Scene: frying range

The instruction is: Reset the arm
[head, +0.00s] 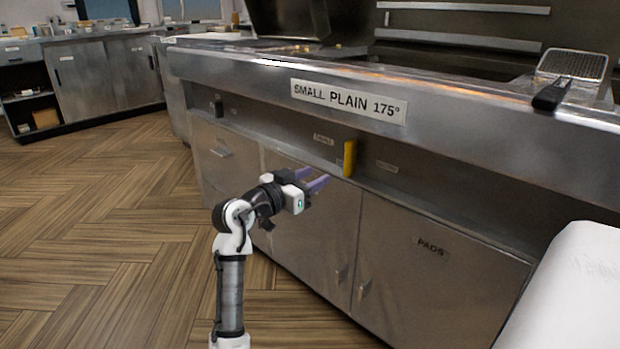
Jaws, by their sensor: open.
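My arm rises from the bottom of the head view, bends at its white and black joints and reaches toward the right. My gripper (321,179) has purple fingers that stand apart with nothing seen between them. It is in front of the steel range's lower front, a little left of and below a yellow lever (349,158). From this one view I cannot tell how far the fingertips are from the lever or the cabinet front.
The steel frying range (460,110) with a "SMALL PLAIN 175°" label (348,101) fills the right side. A basket with a black handle (552,93) sits on top. A white object (565,295) stands at bottom right. The wooden floor (90,230) at left is clear.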

